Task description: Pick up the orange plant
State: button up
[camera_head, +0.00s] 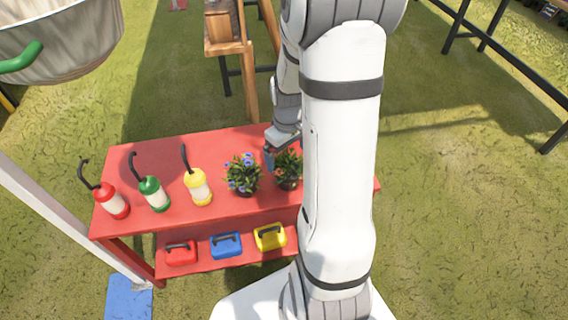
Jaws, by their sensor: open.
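A potted plant with blue-purple flowers (243,174) stands upright on the red table (150,158). A second potted plant (288,168) stands just right of it, partly hidden behind my arm. No orange flowers show clearly on its visible part, so I cannot tell its flower colour. My gripper (270,157) is open, at the upper left of the second plant and above the far part of the table. It is small in view, and I cannot tell if it touches a leaf.
Red (180,253), blue (226,245) and yellow (270,237) boxes sit on the lower shelf. A wooden stand (229,47) is behind the table. My arm covers the table's right part.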

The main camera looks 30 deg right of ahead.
aim_at(288, 172)
notch_tip(288, 172, down, 8)
jog(key=shift+d+r+b, duration=0.15)
jog(key=shift+r+b, duration=0.05)
jog(key=shift+b, duration=0.9)
jog(key=shift+r, duration=0.1)
jog(key=c, duration=1.2)
